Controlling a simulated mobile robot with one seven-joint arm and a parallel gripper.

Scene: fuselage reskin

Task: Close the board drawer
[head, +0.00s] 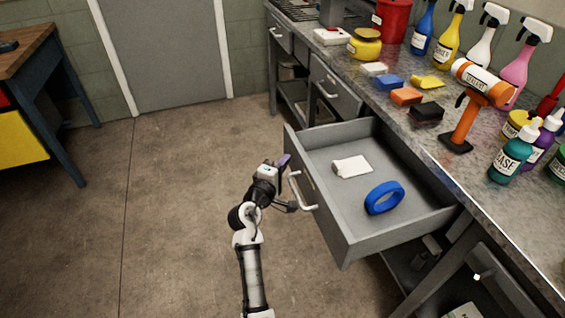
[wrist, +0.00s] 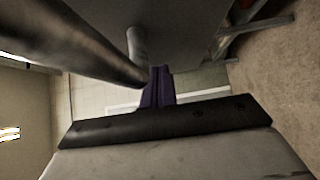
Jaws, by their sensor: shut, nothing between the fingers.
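The board drawer (head: 405,236) is pulled out from under the workbench in the head view. A blue tape roll (head: 384,198) and a white block or cloth (head: 351,167) lie in it. Its bar handle (head: 301,192) is on the front panel. My gripper (head: 284,161) is just left of the drawer front, close to the handle; I cannot tell if it touches. In the wrist view the purple fingers (wrist: 158,86) are together with nothing between them. A large grey bar, likely the handle (wrist: 85,45), runs close past the fingertips.
The benchtop (head: 400,125) holds spray bottles, colored sponges and an orange tool (head: 466,120). Another closed drawer (head: 335,86) is farther along the bench. A wooden-topped table (head: 25,50) stands at the far left. The concrete floor left of the drawer is clear.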

